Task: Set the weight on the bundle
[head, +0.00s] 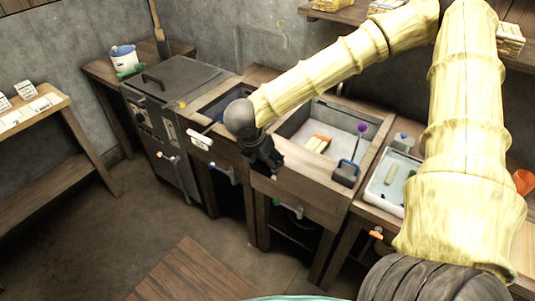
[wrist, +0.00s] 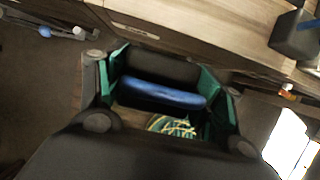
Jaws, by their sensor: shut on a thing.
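My gripper (head: 268,165) hangs over the front edge of the wooden sink unit. In the wrist view my gripper (wrist: 165,92) has its green-padded fingers on either side of a blue bar handle. The handle belongs to a dark block, which I take for the weight (wrist: 165,98); its lower part is hidden. In the head view the gripper hides it. A yellow-and-green patterned thing (wrist: 172,125) shows below the handle, partly covered; I cannot tell whether it is the bundle. The bundle is not clear in the head view.
Another dark block with a blue handle (head: 345,175) sits on the sink unit's edge, right of my gripper; it also shows in the wrist view (wrist: 297,36). A purple-knobbed rod (head: 359,143) stands near it. A tap (head: 222,171) juts from the front. Floor in front is open.

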